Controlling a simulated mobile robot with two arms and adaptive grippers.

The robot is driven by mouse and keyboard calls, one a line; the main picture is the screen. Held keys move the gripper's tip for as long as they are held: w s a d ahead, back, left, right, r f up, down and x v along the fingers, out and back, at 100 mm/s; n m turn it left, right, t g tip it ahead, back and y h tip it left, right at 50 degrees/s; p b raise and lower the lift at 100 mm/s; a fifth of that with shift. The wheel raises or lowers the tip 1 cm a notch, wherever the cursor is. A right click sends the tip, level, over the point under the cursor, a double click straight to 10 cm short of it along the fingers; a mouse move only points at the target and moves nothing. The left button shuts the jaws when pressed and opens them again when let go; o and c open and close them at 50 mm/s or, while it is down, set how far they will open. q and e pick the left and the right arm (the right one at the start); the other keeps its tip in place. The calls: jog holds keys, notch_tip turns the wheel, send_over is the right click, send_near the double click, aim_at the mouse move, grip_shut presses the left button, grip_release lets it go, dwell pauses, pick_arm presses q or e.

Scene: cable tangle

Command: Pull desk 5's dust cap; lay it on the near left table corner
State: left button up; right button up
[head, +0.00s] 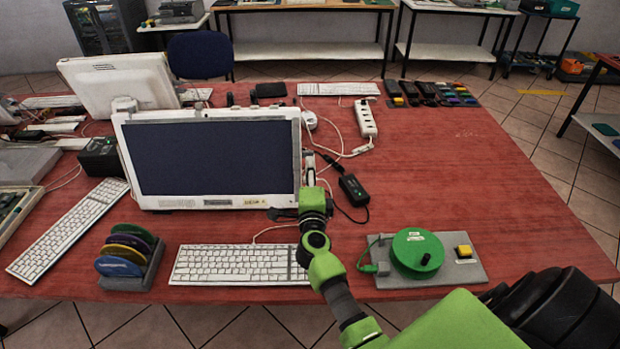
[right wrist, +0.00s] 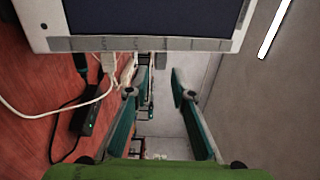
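I cannot make out desk 5's dust cap in either view. My right gripper (head: 308,188) is at the lower right corner of the monitor (head: 215,160) on the red table (head: 450,190). In the right wrist view its two teal fingers (right wrist: 161,85) are apart, below the monitor's lower edge (right wrist: 150,44). Small cable ends and ports show behind and beside the left finger, too small to tell apart. I see nothing clearly held. The table's near left area (head: 40,290) is bare in front of a keyboard. My left gripper is not in view.
A black adapter (head: 354,190) with cables lies right of the gripper. A white keyboard (head: 240,265), a rack of coloured discs (head: 130,257) and a green reel on a grey plate (head: 416,252) stand along the front. A white power strip (head: 366,118) lies behind. The table's right side is clear.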

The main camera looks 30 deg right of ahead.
jog(key=shift+x, duration=2.6)
grip_shut()
